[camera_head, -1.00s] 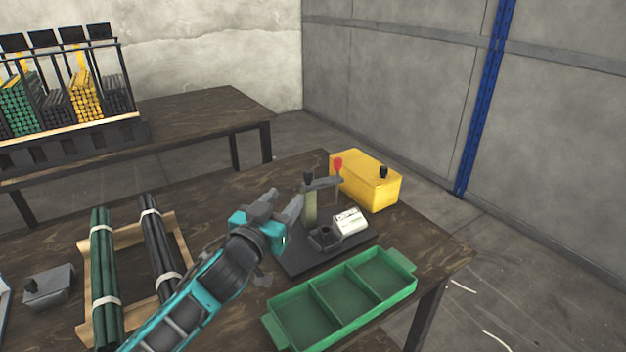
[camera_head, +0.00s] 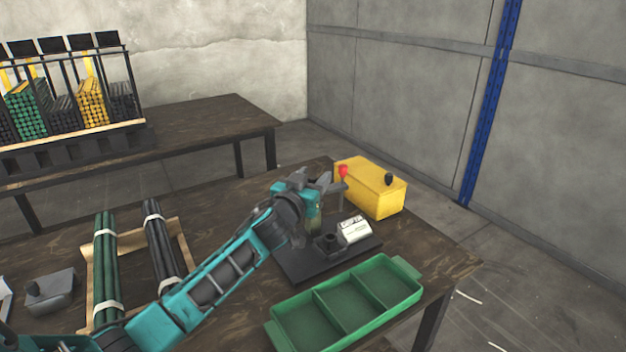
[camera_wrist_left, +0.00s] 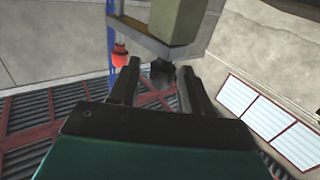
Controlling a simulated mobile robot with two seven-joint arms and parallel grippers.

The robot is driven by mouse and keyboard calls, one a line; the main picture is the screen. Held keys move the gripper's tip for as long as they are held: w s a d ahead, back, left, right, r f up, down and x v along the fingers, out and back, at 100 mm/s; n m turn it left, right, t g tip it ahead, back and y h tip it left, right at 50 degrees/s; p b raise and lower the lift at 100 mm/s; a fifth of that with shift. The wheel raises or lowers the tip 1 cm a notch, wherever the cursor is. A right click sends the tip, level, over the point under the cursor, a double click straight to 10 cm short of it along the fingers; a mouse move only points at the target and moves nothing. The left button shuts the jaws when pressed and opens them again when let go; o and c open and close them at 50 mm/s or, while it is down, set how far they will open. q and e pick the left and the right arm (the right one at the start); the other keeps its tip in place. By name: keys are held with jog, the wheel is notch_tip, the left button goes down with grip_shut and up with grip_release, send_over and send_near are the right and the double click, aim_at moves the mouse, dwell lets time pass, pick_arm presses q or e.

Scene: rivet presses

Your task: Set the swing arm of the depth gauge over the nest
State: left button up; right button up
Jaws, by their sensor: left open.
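The depth gauge has a dark base plate (camera_head: 300,264) on the table. Its swing arm (camera_head: 339,187) carries a red knob (camera_head: 343,171) at its far end, pointing to the back right, not over the dark round nest (camera_head: 327,242). A white block (camera_head: 353,230) sits beside the nest. My left gripper (camera_head: 322,181) is open at the top of the post and hides much of it. In the left wrist view the olive post (camera_wrist_left: 178,20), the red knob (camera_wrist_left: 120,52) and a black knob (camera_wrist_left: 162,70) show; the black knob appears between the open fingers (camera_wrist_left: 156,82). My right gripper is out of view.
A yellow box (camera_head: 365,188) with a black knob stands just behind the gauge. A green three-part tray (camera_head: 345,325) lies in front. Bundled rods (camera_head: 106,265) on a wooden cradle and a grey box (camera_head: 50,290) are at left. A rod rack stands on the back table.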

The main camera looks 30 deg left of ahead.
pick_arm(q)
jog(key=shift+w, duration=0.1)
jog(key=shift+c, duration=0.3)
grip_shut()
